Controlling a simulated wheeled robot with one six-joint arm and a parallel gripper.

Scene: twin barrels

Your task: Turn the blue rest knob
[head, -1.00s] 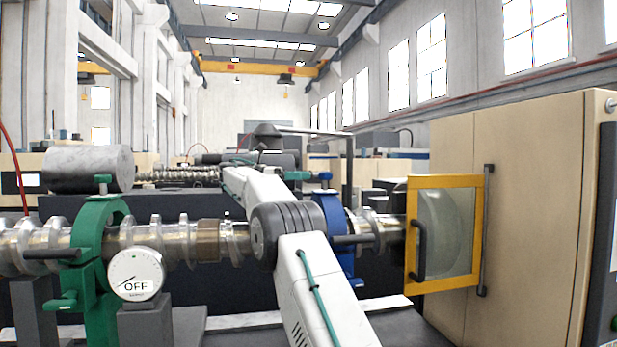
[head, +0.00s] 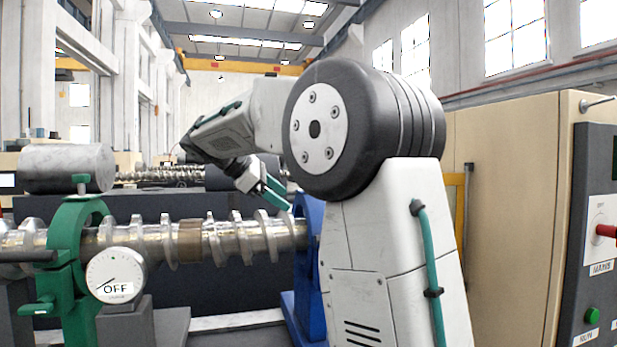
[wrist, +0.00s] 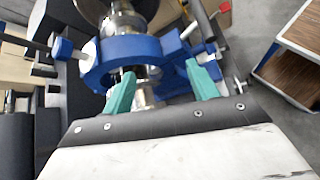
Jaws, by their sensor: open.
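The blue rest (head: 308,270) stands around the long metal screw in the head view, partly hidden by my arm. Its upper part is not clear there. In the wrist view it shows as a blue ring (wrist: 125,48) around the shaft. Blue-and-white fittings stick out of it at the left (wrist: 64,48) and the right (wrist: 190,29); I cannot tell which one is the knob. My gripper (head: 268,190) is above the screw, just left of the rest. Its teal fingers (wrist: 160,72) are apart and empty, with the ring and shaft beyond them in the wrist view.
A green rest (head: 75,260) with a top knob stands at the left, beside a white dial reading OFF (head: 116,275). The screw (head: 225,240) runs between the rests. A beige cabinet (head: 510,200) with a dark control panel (head: 595,250) is at the right.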

